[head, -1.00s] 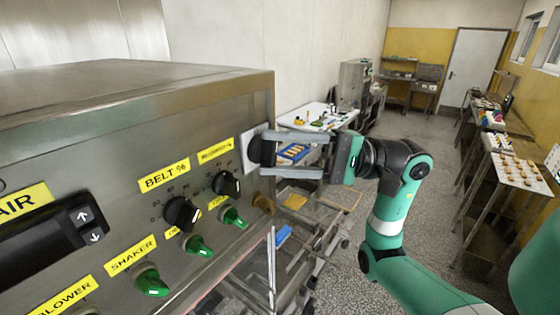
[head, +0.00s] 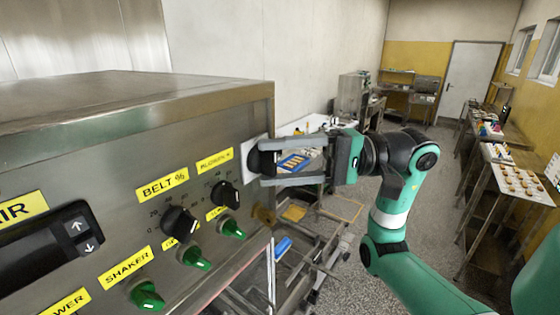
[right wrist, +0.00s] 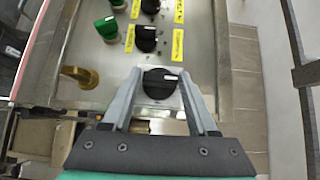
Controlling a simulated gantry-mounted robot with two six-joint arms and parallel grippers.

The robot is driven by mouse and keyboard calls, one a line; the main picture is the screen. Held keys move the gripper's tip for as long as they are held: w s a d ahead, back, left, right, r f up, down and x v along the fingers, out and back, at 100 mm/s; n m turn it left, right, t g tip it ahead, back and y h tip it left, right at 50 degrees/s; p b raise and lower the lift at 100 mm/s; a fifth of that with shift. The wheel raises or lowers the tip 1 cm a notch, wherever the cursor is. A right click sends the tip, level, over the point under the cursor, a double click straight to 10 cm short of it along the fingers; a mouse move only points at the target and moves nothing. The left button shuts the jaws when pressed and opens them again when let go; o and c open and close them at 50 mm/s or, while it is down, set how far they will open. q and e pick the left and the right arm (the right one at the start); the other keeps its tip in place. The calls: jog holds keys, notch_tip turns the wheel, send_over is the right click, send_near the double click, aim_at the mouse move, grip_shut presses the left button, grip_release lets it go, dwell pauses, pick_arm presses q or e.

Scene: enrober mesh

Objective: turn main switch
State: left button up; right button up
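The main switch (head: 262,158) is a black rotary knob on a pale plate at the right end of the steel control panel. My right gripper (head: 264,163) comes from the right, with one finger above and one below the knob. In the right wrist view the knob (right wrist: 160,82) lies between the two fingertips (right wrist: 161,77). Both tips appear to touch its sides, so the gripper looks shut on it. A white mark on the knob points to the right in that view. My left gripper is not in view.
Left of the switch the panel carries smaller black knobs (head: 179,223), green switches (head: 196,258) and yellow labels. A brass-coloured knob (right wrist: 78,77) sits close by. A metal frame (head: 310,265) stands below the arm. Floor is free beyond it.

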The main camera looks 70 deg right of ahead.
jog(key=shift+o, duration=1.4)
jog(key=shift+s, duration=0.1)
jog(key=b+v, duration=0.2)
jog(key=v, duration=0.9)
jog(key=shift+s, duration=0.2)
jog(key=shift+d, duration=0.15)
